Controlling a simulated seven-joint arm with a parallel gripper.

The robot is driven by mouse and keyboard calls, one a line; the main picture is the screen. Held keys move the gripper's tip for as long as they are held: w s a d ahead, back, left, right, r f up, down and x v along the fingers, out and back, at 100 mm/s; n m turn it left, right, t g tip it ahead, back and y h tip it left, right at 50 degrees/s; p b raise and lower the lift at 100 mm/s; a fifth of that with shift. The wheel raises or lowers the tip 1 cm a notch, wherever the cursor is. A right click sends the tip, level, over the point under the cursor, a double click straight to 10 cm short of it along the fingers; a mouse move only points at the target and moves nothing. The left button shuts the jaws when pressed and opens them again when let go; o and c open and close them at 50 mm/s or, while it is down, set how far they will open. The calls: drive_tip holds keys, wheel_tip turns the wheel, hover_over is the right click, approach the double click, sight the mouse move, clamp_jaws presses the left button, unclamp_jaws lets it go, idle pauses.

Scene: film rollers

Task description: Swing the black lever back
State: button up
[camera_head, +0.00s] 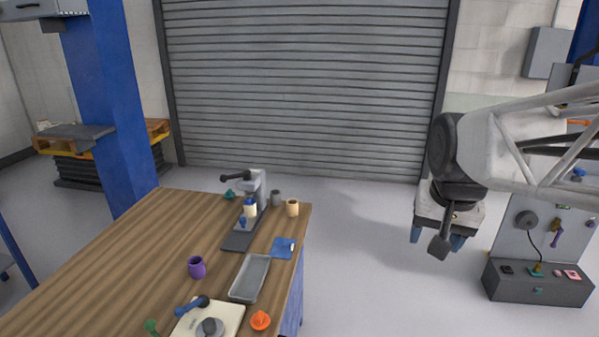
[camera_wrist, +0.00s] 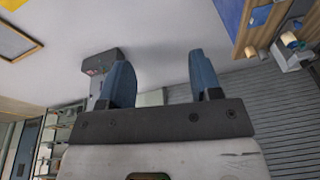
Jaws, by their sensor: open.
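The black lever (camera_head: 236,178) sticks out to the left from the top of a small grey press-like machine (camera_head: 260,186) at the far end of the wooden table. A white and blue piece (camera_head: 250,208) sits at the machine's front, above its dark base plate. My gripper (camera_head: 436,240) hangs in the air to the right of the table, well apart from the lever. Its two blue fingers are spread and empty, also in the wrist view (camera_wrist: 158,60). In the wrist view the table and a pale device (camera_wrist: 290,50) show at upper right; the lever cannot be made out there.
On the wooden table (camera_head: 150,235) stand a tan cup (camera_head: 292,208), a purple mug (camera_head: 197,267), a grey tray (camera_head: 250,278), a blue cloth (camera_head: 283,248) and an orange item (camera_head: 260,320). A dark control box (camera_head: 538,283) stands at right. Open floor lies between table and box.

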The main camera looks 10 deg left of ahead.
drive_tip(key=w+a+r+m, duration=0.1)
drive_tip(key=w+a+r, duration=0.1)
drive_tip(key=w+a, duration=0.5)
drive_tip(key=w+a+r+m, duration=0.15)
drive_tip(key=w+a, duration=0.25)
drive_tip(key=w, duration=0.6)
drive_tip(key=m+g+y, duration=0.1)
drive_tip(key=m, duration=0.4)
hover_over(223, 176)
wheel_tip(223, 176, down, 15)
drive_tip(key=shift+s+d+r, duration=0.15)
drive_tip(key=shift+s+d, duration=0.1)
drive_tip(key=shift+d, duration=0.2)
drive_tip(key=shift+w+a+f, duration=0.15)
drive_tip(key=shift+f, duration=1.1)
drive_tip(key=shift+w+a+f, duration=0.2)
drive_tip(key=shift+f, duration=1.1)
drive_tip(key=shift+w+a+f, duration=0.15)
drive_tip(key=shift+f, duration=1.1)
clamp_jaws()
